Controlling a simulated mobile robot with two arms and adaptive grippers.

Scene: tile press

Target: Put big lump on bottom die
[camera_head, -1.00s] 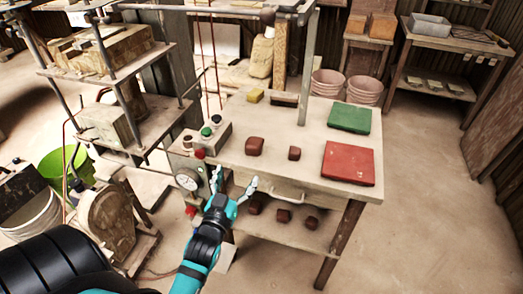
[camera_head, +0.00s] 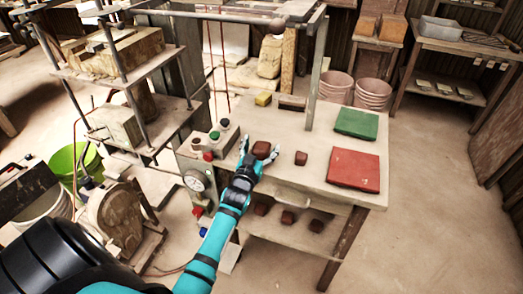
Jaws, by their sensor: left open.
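The big lump (camera_head: 262,148), a dark red-brown block of clay, lies on the wooden table near its front left part. My left gripper (camera_head: 258,153) is open at the big lump, one finger to its left and one to its right in the picture. I cannot tell whether the fingers touch it. A smaller lump (camera_head: 301,158) lies to the right. The press stands at the left, with a worn block (camera_head: 122,122) on its lower plate that looks like the bottom die; no clay shows on it. My right gripper is not in view.
A red slab (camera_head: 354,170) and a green slab (camera_head: 357,123) lie on the table's right side. A yellow block (camera_head: 263,99) is at the back. A control box (camera_head: 217,139) with buttons sits at the left edge. Several lumps lie on the shelf below.

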